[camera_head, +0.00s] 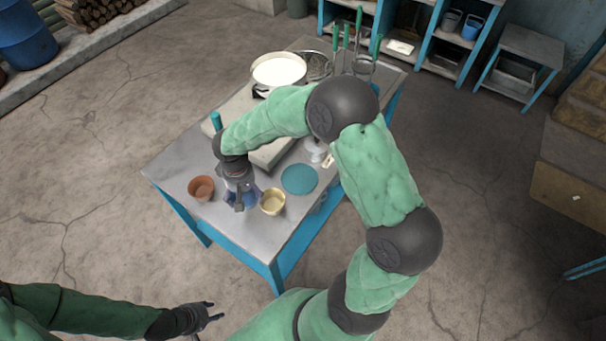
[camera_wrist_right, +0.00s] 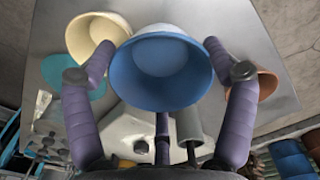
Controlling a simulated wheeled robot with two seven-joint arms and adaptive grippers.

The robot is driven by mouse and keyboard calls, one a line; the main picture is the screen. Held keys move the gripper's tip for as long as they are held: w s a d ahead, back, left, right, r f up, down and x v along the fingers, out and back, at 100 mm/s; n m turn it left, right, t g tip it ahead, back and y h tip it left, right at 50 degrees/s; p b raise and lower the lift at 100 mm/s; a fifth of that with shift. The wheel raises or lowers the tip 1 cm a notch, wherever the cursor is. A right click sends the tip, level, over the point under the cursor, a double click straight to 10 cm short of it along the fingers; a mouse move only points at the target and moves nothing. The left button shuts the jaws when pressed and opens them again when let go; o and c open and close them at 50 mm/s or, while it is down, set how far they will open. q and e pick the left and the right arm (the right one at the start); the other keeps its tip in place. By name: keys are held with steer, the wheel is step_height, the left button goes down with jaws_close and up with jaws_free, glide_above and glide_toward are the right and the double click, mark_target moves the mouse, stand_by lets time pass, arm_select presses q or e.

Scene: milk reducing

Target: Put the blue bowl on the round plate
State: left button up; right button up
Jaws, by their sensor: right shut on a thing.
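The blue bowl (camera_wrist_right: 165,75) sits between the purple fingers of my right gripper (camera_wrist_right: 160,48), which is shut on it. In the head view my right gripper (camera_head: 243,203) is over the table between the terracotta bowl and the cream bowl, mostly covering the blue bowl. I cannot tell whether the bowl touches the tabletop. The round teal plate (camera_head: 299,179) lies flat and empty on the table, to the right of my right gripper; part of it shows in the right wrist view (camera_wrist_right: 56,72). My left gripper (camera_head: 214,311) is open and empty, away from the table at the bottom.
A terracotta bowl (camera_head: 201,188) stands left of my right gripper and a cream bowl (camera_head: 273,202) stands close on its right, toward the plate. A white pan (camera_head: 279,70) and several green-handled tools are at the table's far end. The table's (camera_head: 171,168) near-left corner is clear.

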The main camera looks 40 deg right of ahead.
steer(key=shift+d+r, duration=0.1)
steer(key=shift+d, duration=0.1)
steer(key=shift+s+d+r, duration=0.15)
steer(key=shift+d, duration=0.2)
steer(key=shift+s+d+r+m, duration=0.35)
steer(key=shift+r+m, duration=0.1)
steer(key=shift+m, duration=0.25)
steer(key=s+d+r+m+p, duration=0.3)
steer(key=s+d+r+m, duration=0.2)
steer(key=s+d+m, duration=0.25)
steer(key=m+b, duration=0.1)
steer(key=b, duration=0.1)
glide_above(300, 178)
steer(key=f, duration=0.8)
steer(key=shift+s+a+f, duration=0.2)
steer(key=shift+s+a, duration=0.05)
steer(key=shift+a, duration=0.05)
steer(key=shift+w+d+f+b, duration=0.15)
steer(key=shift+f+b, duration=0.2)
steer(key=shift+f, duration=0.65)
steer(key=shift+w+d+f+b, duration=0.15)
steer(key=shift+f+b, duration=0.15)
steer(key=shift+f, duration=0.65)
arm_select(q)
steer(key=shift+d, duration=0.25)
arm_select(e)
steer(key=shift+s, duration=0.1)
arm_select(q)
steer(key=shift+f, duration=0.1)
